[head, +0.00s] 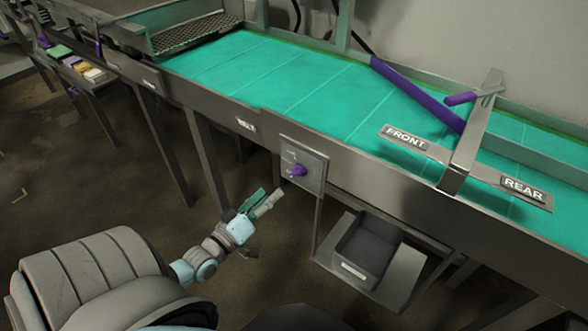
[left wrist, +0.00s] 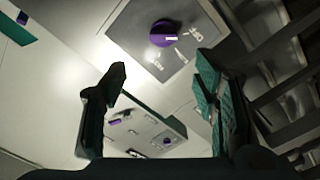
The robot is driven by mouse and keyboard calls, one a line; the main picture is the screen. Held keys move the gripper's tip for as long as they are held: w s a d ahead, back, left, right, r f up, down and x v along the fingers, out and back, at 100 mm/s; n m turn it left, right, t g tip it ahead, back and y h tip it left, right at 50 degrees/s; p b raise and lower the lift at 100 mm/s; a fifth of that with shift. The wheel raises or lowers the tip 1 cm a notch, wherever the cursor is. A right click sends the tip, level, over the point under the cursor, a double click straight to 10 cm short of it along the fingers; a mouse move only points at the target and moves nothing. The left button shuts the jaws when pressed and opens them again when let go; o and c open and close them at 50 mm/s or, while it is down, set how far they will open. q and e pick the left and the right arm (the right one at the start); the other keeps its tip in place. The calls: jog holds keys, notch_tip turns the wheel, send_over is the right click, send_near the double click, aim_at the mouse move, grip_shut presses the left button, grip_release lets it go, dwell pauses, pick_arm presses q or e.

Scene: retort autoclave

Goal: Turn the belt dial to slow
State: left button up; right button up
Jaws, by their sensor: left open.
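The belt dial is a purple knob (head: 298,170) on a grey plate (head: 315,172) fixed to the side of the conveyor. My right gripper is not in view.
The green belt (head: 260,75) runs above the dial, with FRONT (head: 405,139) and REAR (head: 523,188) signs and a purple diverter bar (head: 415,92). A dark bin (head: 367,250) sits on a low shelf right of the dial. Table legs stand left of my gripper.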

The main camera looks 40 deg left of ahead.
aim_at(293, 174)
pick_arm(q)
jog(key=w+b, duration=0.1)
jog(key=w, duration=0.2)
jog(key=w+b, duration=0.1)
jog(key=w, duration=0.3)
jog(key=w+b, duration=0.1)
jog(key=w, duration=0.3)
jog(key=shift+w+a+f, duration=0.1)
jog(key=shift+a+f, duration=0.1)
jog(key=shift+f, duration=0.2)
jog(key=shift+w+r+b, duration=0.15)
jog(key=shift+w+b, duration=0.25)
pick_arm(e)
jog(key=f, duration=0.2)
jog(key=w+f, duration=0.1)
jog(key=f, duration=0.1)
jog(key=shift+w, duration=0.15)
pick_arm(q)
jog(key=shift+c, duration=0.6)
jog(key=c, duration=1.1)
jog(key=shift+o, duration=0.2)
